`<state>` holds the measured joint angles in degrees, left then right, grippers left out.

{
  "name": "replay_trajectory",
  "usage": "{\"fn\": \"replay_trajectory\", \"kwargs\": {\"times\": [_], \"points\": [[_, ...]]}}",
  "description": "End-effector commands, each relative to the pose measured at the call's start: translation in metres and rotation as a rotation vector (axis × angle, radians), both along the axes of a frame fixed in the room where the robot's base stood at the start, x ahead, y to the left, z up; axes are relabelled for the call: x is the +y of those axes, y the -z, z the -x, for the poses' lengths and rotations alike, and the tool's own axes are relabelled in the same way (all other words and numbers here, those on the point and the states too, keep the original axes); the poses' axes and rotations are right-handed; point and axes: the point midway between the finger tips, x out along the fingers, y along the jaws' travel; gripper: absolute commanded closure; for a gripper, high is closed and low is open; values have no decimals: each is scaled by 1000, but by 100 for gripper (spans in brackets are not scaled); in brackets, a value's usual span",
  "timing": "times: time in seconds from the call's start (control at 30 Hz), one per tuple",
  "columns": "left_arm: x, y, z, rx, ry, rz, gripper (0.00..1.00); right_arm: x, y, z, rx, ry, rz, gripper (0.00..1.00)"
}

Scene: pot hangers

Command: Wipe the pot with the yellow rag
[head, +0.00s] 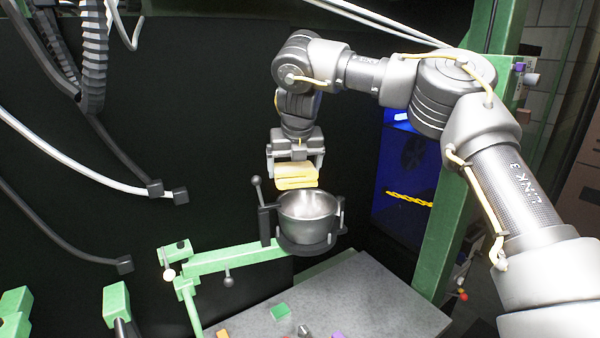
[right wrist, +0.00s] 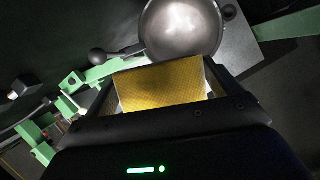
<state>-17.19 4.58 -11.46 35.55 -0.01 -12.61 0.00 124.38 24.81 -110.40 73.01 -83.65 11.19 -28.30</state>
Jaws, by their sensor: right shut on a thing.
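A grey metal pot (head: 309,222) sits upright in a dark ring holder at the end of a green hanger arm (head: 235,258). Its open top faces up. My right gripper (head: 296,170) is shut on the folded yellow rag (head: 295,180) and holds it just above the pot's back rim. In the right wrist view the rag (right wrist: 160,84) lies between the fingers, with the pot (right wrist: 182,28) beyond it. I cannot tell if the rag touches the rim. My left gripper is not in view.
A grey table (head: 375,300) stands below the pot, with a green block (head: 280,312) and other small pieces at its front. A green post (head: 455,215) rises at right. Dark cables (head: 95,200) hang at left. A blue cabinet (head: 402,165) stands behind.

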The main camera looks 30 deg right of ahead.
Motion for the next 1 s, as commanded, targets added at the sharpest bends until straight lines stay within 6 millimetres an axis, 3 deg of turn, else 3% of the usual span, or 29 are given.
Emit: {"fn": "replay_trajectory", "kwargs": {"times": [0.4, 1.0], "points": [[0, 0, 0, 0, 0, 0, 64, 0, -31, 0, -2, 0, 1, 39], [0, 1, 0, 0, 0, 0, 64, 0, -29, 0, 0, 9, 1, 39]]}}
